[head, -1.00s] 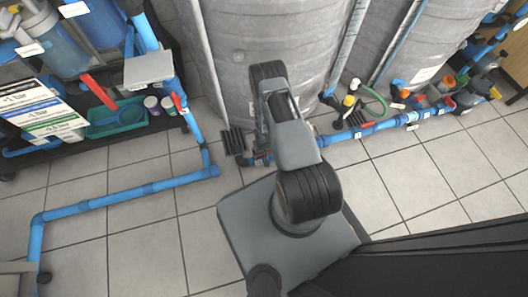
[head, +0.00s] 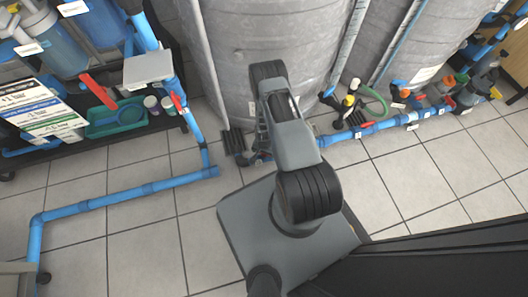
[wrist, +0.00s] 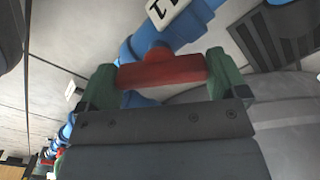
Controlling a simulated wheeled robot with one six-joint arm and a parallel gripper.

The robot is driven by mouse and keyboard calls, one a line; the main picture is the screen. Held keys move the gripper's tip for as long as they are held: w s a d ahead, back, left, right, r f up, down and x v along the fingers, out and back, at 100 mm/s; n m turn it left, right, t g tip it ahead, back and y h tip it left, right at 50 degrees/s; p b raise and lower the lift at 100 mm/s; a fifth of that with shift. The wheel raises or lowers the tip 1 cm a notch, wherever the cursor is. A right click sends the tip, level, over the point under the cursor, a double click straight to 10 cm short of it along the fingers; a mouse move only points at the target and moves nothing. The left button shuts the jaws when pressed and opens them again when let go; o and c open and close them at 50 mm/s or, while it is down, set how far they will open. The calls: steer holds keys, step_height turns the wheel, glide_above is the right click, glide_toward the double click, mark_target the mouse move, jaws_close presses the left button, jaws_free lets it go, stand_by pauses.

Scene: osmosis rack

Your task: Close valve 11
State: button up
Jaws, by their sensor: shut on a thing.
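In the wrist view, a red valve handle (wrist: 163,69) lies between the two green fingers of my gripper (wrist: 161,78), one finger at each end. My gripper is shut on it. The handle sits on a blue pipe fitting (wrist: 135,48), at an angle to the pipe. A white tag (wrist: 168,9) with what looks like "11" is on the pipe just beyond the handle. In the head view, my arm covers most of the gripper and the valve, low beside the large grey tank (head: 275,50).
A blue floor pipe (head: 120,193) runs at the left. To the right, another blue pipe (head: 375,128) carries several red handles and tags. A dark shelf with a green tray (head: 118,120) stands at the left. Open tiled floor (head: 440,190) lies at the right.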

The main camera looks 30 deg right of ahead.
steer(key=m, duration=0.5)
steer(key=shift+m+p, duration=0.3)
steer(key=shift+p, duration=0.05)
steer(key=shift+m, duration=2.3)
steer(key=o, duration=0.6)
step_height(320, 180, up, 14)
steer(key=p, duration=1.1)
steer(key=shift+p, duration=0.35)
